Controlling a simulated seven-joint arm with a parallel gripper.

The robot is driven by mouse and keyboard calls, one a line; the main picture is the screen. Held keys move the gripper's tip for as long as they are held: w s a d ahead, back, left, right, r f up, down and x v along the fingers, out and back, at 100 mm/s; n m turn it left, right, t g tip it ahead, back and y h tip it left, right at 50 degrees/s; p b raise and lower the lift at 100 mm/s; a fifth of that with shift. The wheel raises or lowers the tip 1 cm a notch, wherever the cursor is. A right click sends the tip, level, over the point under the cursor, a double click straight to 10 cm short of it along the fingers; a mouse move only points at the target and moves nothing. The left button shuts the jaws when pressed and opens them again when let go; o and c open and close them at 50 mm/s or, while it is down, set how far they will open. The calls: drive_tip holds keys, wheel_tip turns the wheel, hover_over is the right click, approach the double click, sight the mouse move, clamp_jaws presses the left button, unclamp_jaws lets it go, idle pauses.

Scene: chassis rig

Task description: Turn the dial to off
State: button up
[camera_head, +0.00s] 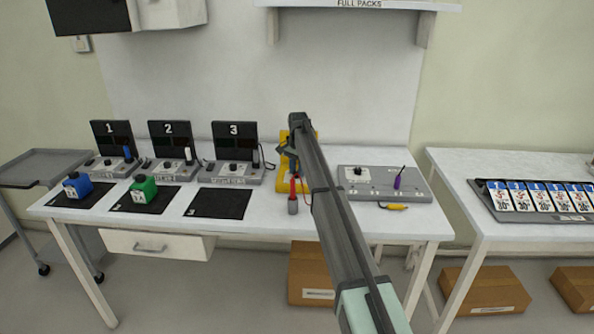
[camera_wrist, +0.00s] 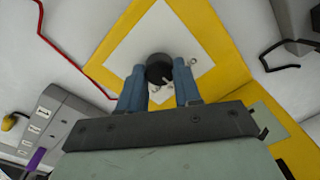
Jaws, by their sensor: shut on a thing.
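The dial (camera_wrist: 159,66) is a round black knob on a white diamond-shaped face of a yellow meter (camera_wrist: 128,40). Small marks show on the face beside the dial, but I cannot read them. In the head view the yellow meter (camera_head: 283,184) stands on the table, mostly hidden behind my arm. My gripper (camera_wrist: 160,74) has its blue fingers on either side of the dial and is shut on it. In the head view my gripper (camera_head: 289,158) is at the meter's front, and the dial is hidden there.
A red probe (camera_head: 293,188) is in front of the meter. Three stations with black screens (camera_head: 235,141) and dark mats (camera_head: 218,203) are on the left. A shelf (camera_head: 360,6) hangs above.

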drive_tip(key=n, duration=0.4)
drive_tip(key=shift+w, duration=0.1)
drive_tip(key=shift+n, duration=2)
drive_tip(key=o, duration=1)
drive_tip(key=shift+o, duration=0.2)
wheel_tip(320, 180, up, 14)
drive_tip(key=shift+d, duration=0.15)
drive_tip(key=shift+f, duration=0.1)
